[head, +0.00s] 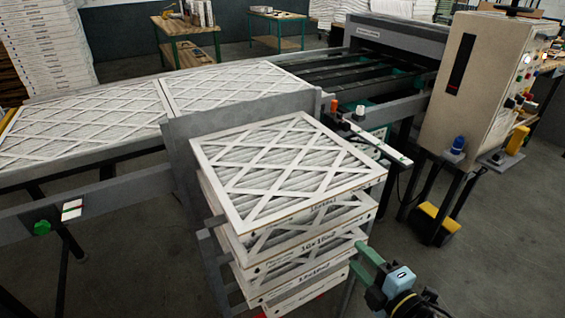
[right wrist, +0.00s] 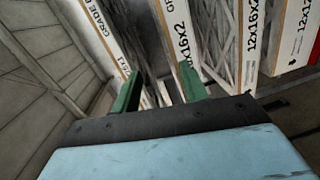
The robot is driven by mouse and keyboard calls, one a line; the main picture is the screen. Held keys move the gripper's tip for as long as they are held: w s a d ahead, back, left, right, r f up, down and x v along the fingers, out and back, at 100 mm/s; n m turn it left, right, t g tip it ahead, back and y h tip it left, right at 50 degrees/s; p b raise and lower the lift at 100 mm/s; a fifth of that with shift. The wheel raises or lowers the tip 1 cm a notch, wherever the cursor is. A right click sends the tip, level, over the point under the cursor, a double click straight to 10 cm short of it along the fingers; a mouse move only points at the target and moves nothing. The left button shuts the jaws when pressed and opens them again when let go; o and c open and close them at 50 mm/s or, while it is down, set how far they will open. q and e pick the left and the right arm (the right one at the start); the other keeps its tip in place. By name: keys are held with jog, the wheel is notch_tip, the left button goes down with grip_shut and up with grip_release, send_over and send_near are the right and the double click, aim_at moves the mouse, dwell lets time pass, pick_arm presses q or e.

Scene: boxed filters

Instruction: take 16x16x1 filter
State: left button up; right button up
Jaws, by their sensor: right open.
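A stack of white-framed pleated filters stands at the center of the head view, with the top filter (head: 285,165) lying flat and slightly askew. A filter below it (head: 318,247) has an edge label that seems to begin 16x16; the rest is too small to read. My right gripper (head: 359,267) is open and empty, beside the stack's lower right side. In the right wrist view its two green fingers (right wrist: 158,88) are apart, facing filter edges. One edge (right wrist: 181,45) ends in 16x2 and another (right wrist: 248,35) reads 12x16x2. My left gripper is out of view.
A grey metal plate (head: 185,165) stands behind the stack's left side. Large filters (head: 85,115) lie on a conveyor beyond it. A beige control cabinet (head: 470,85) stands at the right. A tall pile of boxes (head: 45,45) is at the far left.

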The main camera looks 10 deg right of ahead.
jog(key=n+y, duration=0.2)
send_near(327, 203)
jog(key=shift+t, duration=0.4)
jog(key=w+a, duration=0.2)
jog(key=w, duration=0.1)
jog(key=w+a+f+p, duration=0.1)
jog(key=shift+w, duration=0.25)
jog(key=x, duration=0.3)
jog(key=d+x, duration=0.1)
jog(key=x, duration=0.1)
jog(key=shift+w+r, duration=0.1)
jog(key=shift+r, duration=0.2)
jog(key=shift+w+a, duration=0.25)
jog(key=shift+w, duration=0.15)
grip_shut()
